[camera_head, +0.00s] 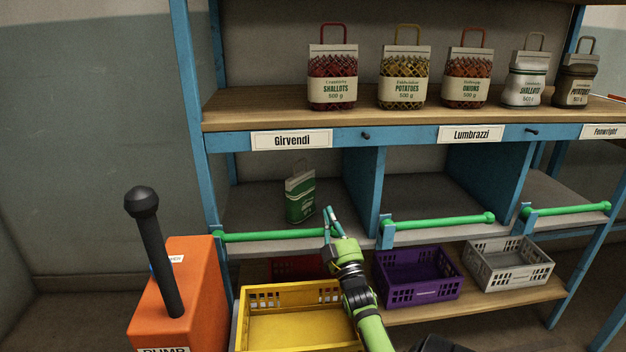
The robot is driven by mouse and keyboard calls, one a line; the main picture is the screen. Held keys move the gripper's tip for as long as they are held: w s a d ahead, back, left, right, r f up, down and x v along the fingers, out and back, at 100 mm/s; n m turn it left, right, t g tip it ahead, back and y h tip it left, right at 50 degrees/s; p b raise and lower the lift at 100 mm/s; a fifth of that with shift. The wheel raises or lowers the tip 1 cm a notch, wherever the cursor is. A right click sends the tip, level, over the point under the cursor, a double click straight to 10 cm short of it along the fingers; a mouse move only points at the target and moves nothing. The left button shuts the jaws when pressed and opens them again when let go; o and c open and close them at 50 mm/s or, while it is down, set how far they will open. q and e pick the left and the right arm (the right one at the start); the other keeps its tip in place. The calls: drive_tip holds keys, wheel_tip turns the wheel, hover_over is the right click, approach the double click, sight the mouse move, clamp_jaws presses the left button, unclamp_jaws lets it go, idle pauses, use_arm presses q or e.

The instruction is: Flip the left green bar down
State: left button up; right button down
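The left green bar (270,237) lies roughly level across the front of the left compartment, under the Girvendi sign. Its left end meets a blue bracket at the shelf post. My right gripper (329,209) is at the bar's right end, its fingers pointing up and its tips rising above bar height. The fingers are close together and look shut, with nothing seen between them. The gripper covers the bar's right end, so I cannot tell whether they touch. My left gripper is not in view.
A green-and-white sack (300,197) stands behind the bar. Two more green bars (440,222) (568,210) front the other compartments. Yellow (297,289), purple (418,296) and grey crates (508,284) sit below. An orange pump box (205,290) with a black lever stands left.

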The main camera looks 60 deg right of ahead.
drive_tip(key=a+r+v, duration=0.1)
drive_tip(key=v, duration=0.8)
drive_tip(key=shift+w+a+p, duration=0.2)
drive_tip(key=shift+a+p, duration=0.1)
drive_tip(key=shift+a, duration=0.15)
